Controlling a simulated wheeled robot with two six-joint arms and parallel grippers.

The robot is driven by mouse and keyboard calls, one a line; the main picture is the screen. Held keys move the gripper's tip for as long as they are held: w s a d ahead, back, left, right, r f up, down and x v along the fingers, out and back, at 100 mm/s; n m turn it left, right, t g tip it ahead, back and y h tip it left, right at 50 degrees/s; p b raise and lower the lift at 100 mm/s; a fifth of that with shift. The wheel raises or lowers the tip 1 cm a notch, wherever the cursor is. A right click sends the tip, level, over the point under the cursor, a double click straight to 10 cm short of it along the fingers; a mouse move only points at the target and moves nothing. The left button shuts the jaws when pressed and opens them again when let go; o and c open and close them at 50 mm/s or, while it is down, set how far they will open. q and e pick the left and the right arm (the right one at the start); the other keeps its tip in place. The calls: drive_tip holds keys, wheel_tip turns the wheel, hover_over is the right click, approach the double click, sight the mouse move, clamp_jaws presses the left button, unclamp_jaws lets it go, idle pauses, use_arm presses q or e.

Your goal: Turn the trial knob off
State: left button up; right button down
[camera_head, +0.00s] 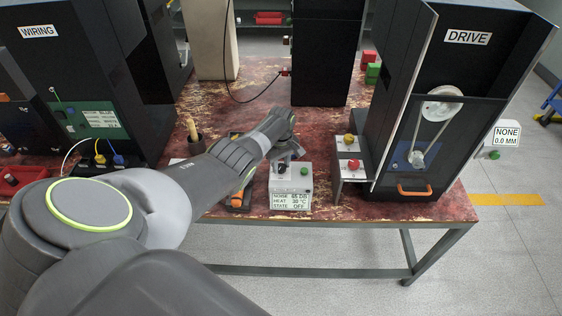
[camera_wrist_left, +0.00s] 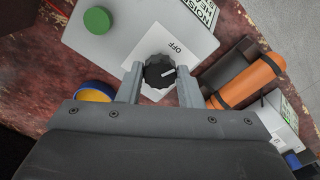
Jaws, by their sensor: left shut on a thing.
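The trial knob (camera_wrist_left: 159,71) is a black ribbed dial with a white pointer line, set on a grey box (camera_wrist_left: 130,35). In the left wrist view the line points toward the right side of the picture, and a label reading OFF is printed near the knob. My left gripper (camera_wrist_left: 160,82) has its two fingers on either side of the knob and is shut on it. In the head view the box (camera_head: 304,183) stands near the table's front edge, and its display (camera_head: 291,201) reads STATE OFF. My left arm partly hides the knob there. My right gripper is not in view.
A green button (camera_wrist_left: 97,20) sits on the same box. An orange-handled tool (camera_wrist_left: 250,82) lies beside it. The DRIVE machine (camera_head: 470,60) with red and yellow buttons stands at the right. The WIRING cabinet (camera_head: 60,60) stands at the left.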

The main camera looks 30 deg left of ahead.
use_arm(q)
drive_tip(key=shift+w+r+n+p, duration=0.1)
drive_tip(key=shift+n+p, duration=0.3)
drive_tip(key=shift+n, duration=1.6)
drive_tip(key=o, duration=1)
drive_tip(key=shift+c, duration=0.2)
drive_tip(key=shift+r, duration=0.1)
drive_tip(key=shift+r+p, duration=0.35)
wheel_tip(320, 180, up, 8)
drive_tip(key=p, duration=0.3)
wheel_tip(320, 180, up, 8)
drive_tip(key=r, duration=0.1)
hover_over(281, 166)
drive_tip(key=shift+f+b, duration=0.25)
drive_tip(key=shift+b, duration=0.05)
